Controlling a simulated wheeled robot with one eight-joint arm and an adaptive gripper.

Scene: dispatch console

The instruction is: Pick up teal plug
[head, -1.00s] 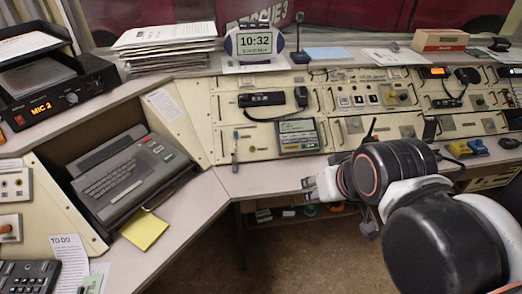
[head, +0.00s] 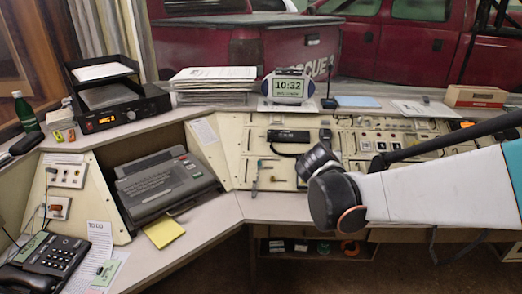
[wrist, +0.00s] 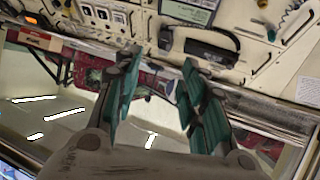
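The teal plug (head: 259,164) stands out as a small teal piece on the left part of the cream console panel (head: 241,148), above the desk edge. In the head view, my arm's dark wrist hides the fingers, just right of the plug.
A handset (head: 288,136) is mounted above the plug. The typewriter-like terminal (head: 164,180) and yellow note (head: 163,232) are at left. A clock (head: 288,87) and paper stack (head: 212,84) stand on the ledge.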

